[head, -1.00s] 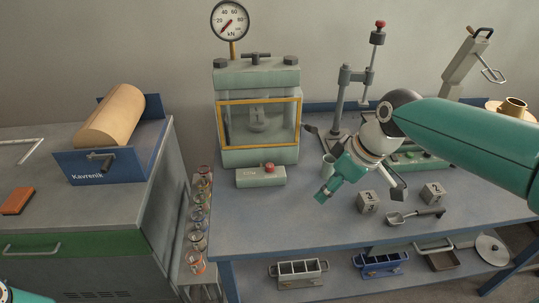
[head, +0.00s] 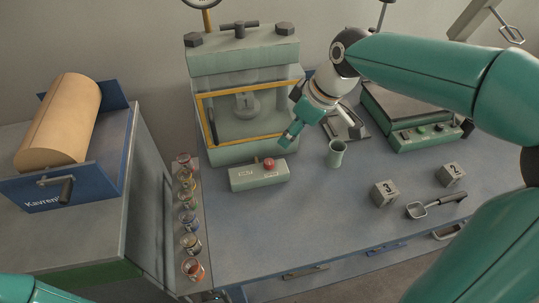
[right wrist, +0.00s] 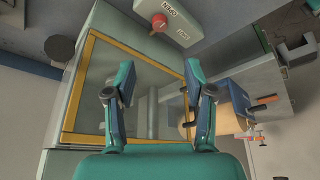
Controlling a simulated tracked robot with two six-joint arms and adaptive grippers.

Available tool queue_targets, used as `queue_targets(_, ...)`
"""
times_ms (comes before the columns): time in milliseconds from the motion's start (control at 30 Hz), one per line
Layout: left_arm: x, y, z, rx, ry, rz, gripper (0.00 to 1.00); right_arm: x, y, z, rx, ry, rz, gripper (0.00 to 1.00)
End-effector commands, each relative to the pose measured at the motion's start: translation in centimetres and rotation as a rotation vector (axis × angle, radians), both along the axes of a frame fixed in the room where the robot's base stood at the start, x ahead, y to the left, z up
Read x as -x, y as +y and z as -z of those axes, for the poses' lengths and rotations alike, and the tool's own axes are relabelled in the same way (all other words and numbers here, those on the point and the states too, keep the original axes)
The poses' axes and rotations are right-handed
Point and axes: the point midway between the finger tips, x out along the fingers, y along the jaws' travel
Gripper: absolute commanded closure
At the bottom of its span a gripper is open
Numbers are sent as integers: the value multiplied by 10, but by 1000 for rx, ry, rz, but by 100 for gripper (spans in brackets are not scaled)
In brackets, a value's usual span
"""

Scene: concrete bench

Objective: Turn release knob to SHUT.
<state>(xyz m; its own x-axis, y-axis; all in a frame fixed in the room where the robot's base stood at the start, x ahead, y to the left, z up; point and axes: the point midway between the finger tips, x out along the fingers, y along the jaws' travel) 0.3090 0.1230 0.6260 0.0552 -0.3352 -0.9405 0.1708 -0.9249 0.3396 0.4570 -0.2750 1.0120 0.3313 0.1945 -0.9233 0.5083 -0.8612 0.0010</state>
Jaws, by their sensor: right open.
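The release knob (head: 269,163) is a small red knob on top of a pale green box (head: 245,179) on the bench, in front of the press (head: 243,60). In the right wrist view the knob (right wrist: 158,23) sits on the box (right wrist: 182,28), near the top, with the words OPEN and SHUT on it. Which word it points to is hard to tell. My right gripper (head: 291,138) is open and empty, above and behind the knob, in front of the press window. Its two fingers (right wrist: 160,88) stand apart in the wrist view. My left gripper is out of view.
A yellow-framed guard (head: 206,93) covers the press window close to my right gripper. Numbered cubes (head: 385,194) and a scoop (head: 436,205) lie further right. Several jars (head: 190,222) line the left.

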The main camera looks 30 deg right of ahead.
Motion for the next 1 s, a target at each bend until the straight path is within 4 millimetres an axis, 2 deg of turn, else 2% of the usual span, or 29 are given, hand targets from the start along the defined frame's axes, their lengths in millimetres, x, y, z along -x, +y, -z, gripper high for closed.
queue_targets(400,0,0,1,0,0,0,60,-28,16,83,0,8,2,46)
queue_targets(600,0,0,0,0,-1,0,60,-39,23,116,-1,6,2,46)
queue_targets(800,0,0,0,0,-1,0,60,-47,26,134,0,3,4,46)
queue_targets(1000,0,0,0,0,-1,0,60,-48,27,138,-1,2,4,46)
